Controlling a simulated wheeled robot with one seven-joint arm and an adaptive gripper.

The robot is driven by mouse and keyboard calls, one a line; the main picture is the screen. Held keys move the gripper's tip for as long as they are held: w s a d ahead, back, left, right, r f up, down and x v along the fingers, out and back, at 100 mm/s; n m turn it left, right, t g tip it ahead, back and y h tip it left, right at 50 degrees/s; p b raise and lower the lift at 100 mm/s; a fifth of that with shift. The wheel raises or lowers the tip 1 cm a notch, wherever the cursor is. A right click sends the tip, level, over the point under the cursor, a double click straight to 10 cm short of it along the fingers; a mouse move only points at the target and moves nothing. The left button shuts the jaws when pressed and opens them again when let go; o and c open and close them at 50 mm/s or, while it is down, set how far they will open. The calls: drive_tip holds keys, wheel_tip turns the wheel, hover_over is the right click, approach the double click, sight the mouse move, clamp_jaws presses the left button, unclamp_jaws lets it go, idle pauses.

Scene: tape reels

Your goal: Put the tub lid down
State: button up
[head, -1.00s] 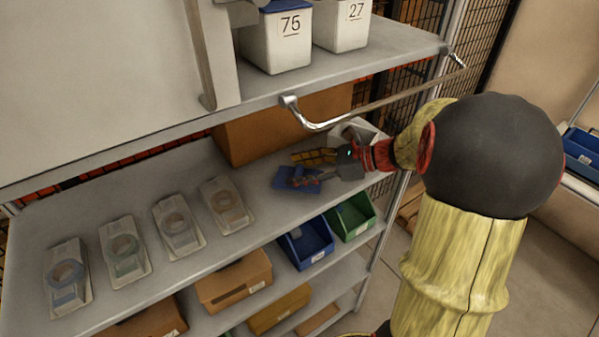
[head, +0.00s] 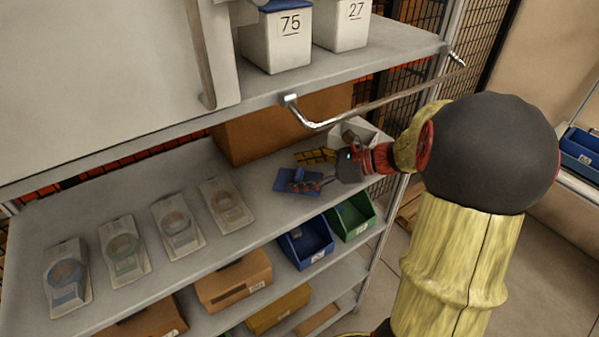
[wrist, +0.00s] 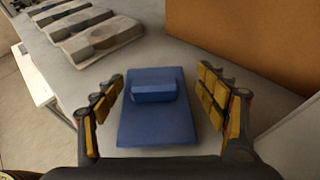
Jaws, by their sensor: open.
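The tub lid (head: 297,181) is a flat blue plate with a raised blue grip block on top. In the head view it lies on the middle shelf (head: 262,212), right of the tape reels. In the wrist view the lid (wrist: 156,118) lies flat between my gripper's spread fingers. My gripper (wrist: 158,100) is open, with one yellow-padded finger on each side of the grip block and a gap on both sides. In the head view my gripper (head: 312,172) reaches in from the right, and its fingers cover part of the lid.
Several tape reels on pale holders (head: 174,226) stand in a row to the left. A cardboard box (head: 262,135) is behind the lid, and a white tub (head: 360,133) stands behind my gripper. A metal rail (head: 390,103) runs above. Blue (head: 306,246) and green bins (head: 350,218) sit below.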

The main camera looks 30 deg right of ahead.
drive_tip(key=shift+s+d+r, duration=0.1)
drive_tip(key=shift+d+r, duration=0.05)
drive_tip(key=shift+r, duration=0.1)
drive_tip(key=v, duration=0.7)
drive_tip(key=shift+s+d, duration=0.1)
drive_tip(key=shift+f, duration=0.1)
